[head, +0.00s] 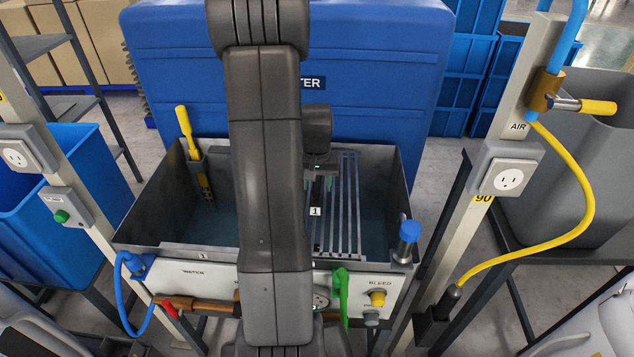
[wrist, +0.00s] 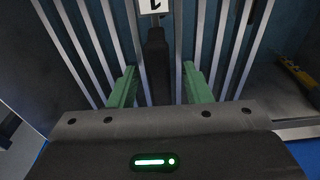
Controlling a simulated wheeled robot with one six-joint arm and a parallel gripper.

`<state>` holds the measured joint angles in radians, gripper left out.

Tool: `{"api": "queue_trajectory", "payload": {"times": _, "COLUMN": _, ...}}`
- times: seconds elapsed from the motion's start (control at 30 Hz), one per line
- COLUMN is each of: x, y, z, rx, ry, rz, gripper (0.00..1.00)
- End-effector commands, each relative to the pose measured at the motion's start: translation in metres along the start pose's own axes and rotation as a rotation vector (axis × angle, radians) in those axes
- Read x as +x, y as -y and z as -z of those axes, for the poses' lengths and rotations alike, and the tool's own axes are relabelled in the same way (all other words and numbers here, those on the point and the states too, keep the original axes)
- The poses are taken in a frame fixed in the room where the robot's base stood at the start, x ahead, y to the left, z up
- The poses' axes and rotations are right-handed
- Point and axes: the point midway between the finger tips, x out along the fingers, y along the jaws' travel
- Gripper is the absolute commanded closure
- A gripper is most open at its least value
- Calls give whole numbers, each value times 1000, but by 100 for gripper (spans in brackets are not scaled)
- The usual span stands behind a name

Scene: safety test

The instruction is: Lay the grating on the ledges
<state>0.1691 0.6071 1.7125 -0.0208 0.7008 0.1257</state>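The grating (head: 347,200), a row of pale metal bars, is in the open grey tank (head: 400,175), right of my arm. Its left part is hidden behind my arm. A plate marked 1 (head: 315,211) is on it, and a like plate marked 1 (head: 203,256) is on the tank's front ledge. The grating's front end is close to this ledge; I cannot tell if it rests there. In the wrist view, my gripper (wrist: 158,70) has its green fingers apart, on either side of a dark handle (wrist: 157,50) on the grating. Gaps show beside the handle.
A yellow-handled brush (head: 185,130) stands at the tank's left wall. A blue-capped post (head: 409,238) is at the front right corner. A blue panel (head: 380,70) rises behind. Posts with outlets (head: 509,180) and a yellow hose (head: 590,190) flank the tank.

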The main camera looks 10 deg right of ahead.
Motion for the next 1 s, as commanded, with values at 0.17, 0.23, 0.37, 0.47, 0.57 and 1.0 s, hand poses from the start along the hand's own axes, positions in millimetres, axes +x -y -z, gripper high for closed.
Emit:
{"api": "queue_trajectory", "payload": {"times": 0.17, "x": 0, "y": 0, "z": -1, "rx": 0, "ry": 2, "rz": 0, "gripper": 56}}
{"api": "queue_trajectory", "payload": {"times": 0.23, "x": -5, "y": 0, "z": 0, "rx": 0, "ry": 0, "rz": 0, "gripper": 56}}
{"api": "queue_trajectory", "payload": {"times": 0.37, "x": -23, "y": 0, "z": 1, "rx": 0, "ry": -4, "rz": 1, "gripper": 56}}
{"api": "queue_trajectory", "payload": {"times": 0.47, "x": -44, "y": 0, "z": 1, "rx": 0, "ry": -4, "rz": 1, "gripper": 56}}
{"api": "queue_trajectory", "payload": {"times": 0.57, "x": -68, "y": 0, "z": 1, "rx": 0, "ry": -6, "rz": 1, "gripper": 56}}
{"api": "queue_trajectory", "payload": {"times": 1.0, "x": -135, "y": 0, "z": 0, "rx": 0, "ry": -1, "rz": 0, "gripper": 56}}
